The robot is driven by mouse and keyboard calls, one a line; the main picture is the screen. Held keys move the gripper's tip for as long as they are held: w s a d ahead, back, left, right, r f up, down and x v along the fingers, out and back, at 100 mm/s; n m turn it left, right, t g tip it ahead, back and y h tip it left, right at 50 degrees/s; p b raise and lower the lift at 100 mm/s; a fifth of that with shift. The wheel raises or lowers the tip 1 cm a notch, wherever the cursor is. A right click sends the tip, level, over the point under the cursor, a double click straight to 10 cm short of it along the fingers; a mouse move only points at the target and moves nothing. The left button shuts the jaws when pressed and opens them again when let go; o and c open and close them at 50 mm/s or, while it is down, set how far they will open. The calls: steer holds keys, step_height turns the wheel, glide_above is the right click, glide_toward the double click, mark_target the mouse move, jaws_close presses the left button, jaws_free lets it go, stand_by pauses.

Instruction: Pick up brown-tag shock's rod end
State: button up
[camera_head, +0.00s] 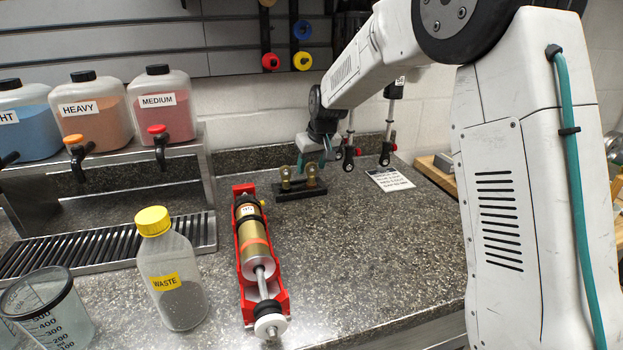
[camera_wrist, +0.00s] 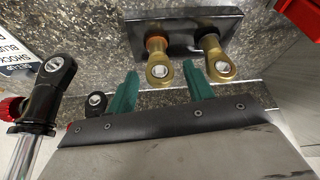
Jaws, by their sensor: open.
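Two brass rod ends stand in a small black holder (camera_head: 300,193), which also shows in the wrist view (camera_wrist: 184,36). I cannot tell for sure which belongs to the brown-tag shock. My gripper (camera_wrist: 160,69) is open, its green fingers on either side of the left rod end in the wrist view. Its right finger shows between the two eyes. Contact and depth are unclear. In the head view my gripper (camera_head: 313,155) is just behind the holder.
Shocks hang at the back wall; one's black end (camera_wrist: 42,100) is close left of my gripper. A printed card (camera_head: 390,180) lies right of the holder. A gold shock lies in a red cradle (camera_head: 281,290) in front. A waste bottle (camera_head: 172,275) stands left.

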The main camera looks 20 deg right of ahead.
mark_target(310, 171)
steer(key=x, duration=0.3)
steer(key=shift+w+f, duration=0.15)
steer(key=shift+f, duration=0.1)
steer(key=shift+a, duration=0.1)
steer(key=c, duration=1)
steer(key=shift+r, duration=0.1)
